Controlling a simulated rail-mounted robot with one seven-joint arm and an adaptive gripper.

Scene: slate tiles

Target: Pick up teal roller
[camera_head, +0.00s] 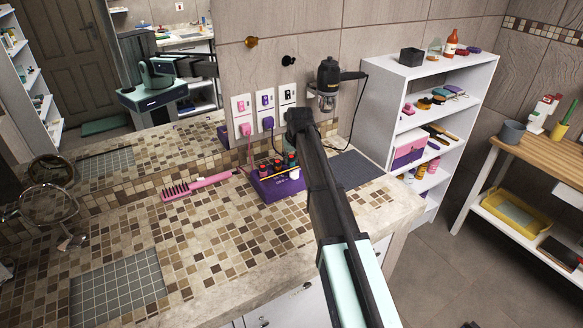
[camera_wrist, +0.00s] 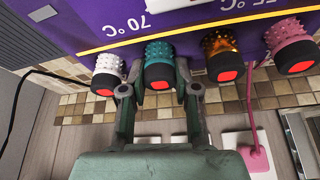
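The teal roller (camera_wrist: 160,68), with a black end and red tip, is in its purple heater (camera_wrist: 110,22) in the wrist view. My gripper (camera_wrist: 158,92) has its two fingers apart, one on either side of the teal roller's end, with small gaps showing. The white roller (camera_wrist: 108,72) is close beside the left finger. An amber roller (camera_wrist: 221,50) and a pink roller (camera_wrist: 290,42) stand to the right. In the head view the heater (camera_head: 282,189) sits on the tiled counter; my arm hides my fingertips and I cannot pick out the teal roller there.
A pink comb-like brush (camera_head: 197,186) lies left of the heater on the counter (camera_head: 200,245). Wall outlets (camera_head: 264,108) with plugged cords and a hair dryer (camera_head: 328,80) are behind. A dark mat (camera_head: 355,169) lies to the right, and a white shelf (camera_head: 432,72) stands beyond.

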